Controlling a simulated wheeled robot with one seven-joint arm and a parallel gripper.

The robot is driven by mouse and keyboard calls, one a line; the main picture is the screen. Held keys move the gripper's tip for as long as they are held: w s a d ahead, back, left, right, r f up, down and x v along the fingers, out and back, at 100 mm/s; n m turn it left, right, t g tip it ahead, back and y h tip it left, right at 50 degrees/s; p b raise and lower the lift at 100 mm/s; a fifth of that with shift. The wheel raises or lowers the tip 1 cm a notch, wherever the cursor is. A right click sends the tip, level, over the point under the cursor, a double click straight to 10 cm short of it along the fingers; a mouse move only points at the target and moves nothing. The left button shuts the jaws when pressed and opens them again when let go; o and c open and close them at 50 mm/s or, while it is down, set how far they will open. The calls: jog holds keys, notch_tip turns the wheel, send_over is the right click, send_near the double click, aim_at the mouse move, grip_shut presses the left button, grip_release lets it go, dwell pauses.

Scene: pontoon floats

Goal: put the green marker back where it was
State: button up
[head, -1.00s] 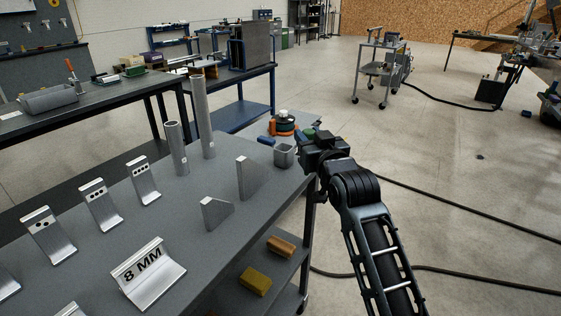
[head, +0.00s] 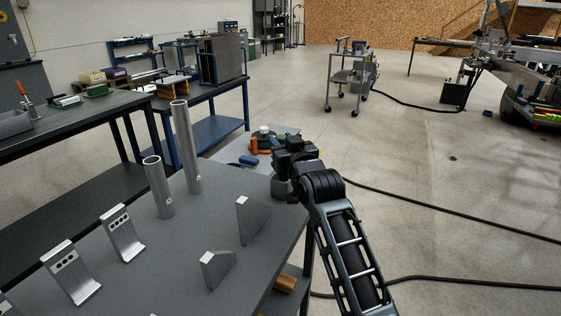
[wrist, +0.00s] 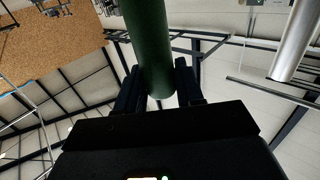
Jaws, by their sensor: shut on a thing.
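The green marker (wrist: 150,45) shows in the wrist view as a thick green cylinder between the two fingers of my gripper (wrist: 158,88). My gripper is shut on it. In the head view my gripper (head: 292,152) is at the far right corner of the grey table, seen over a small grey cup (head: 281,187). The gripper partly hides the cup, and I cannot tell how high above it the gripper is. The marker itself is hidden in the head view.
On the table (head: 185,250) stand a tall metal tube (head: 186,150), a shorter tube (head: 158,190), two wedge plates (head: 252,218) and slotted brackets (head: 122,235). An orange-and-green object (head: 265,140) lies beyond the cup. Open floor with cables is at right.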

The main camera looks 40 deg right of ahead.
jog(key=shift+f, duration=2.2)
jog(key=shift+f, duration=0.1)
jog(key=o, duration=1)
jog(key=shift+o, duration=0.2)
jog(key=shift+s, duration=0.1)
jog(key=b+v, duration=0.2)
jog(key=v, duration=1)
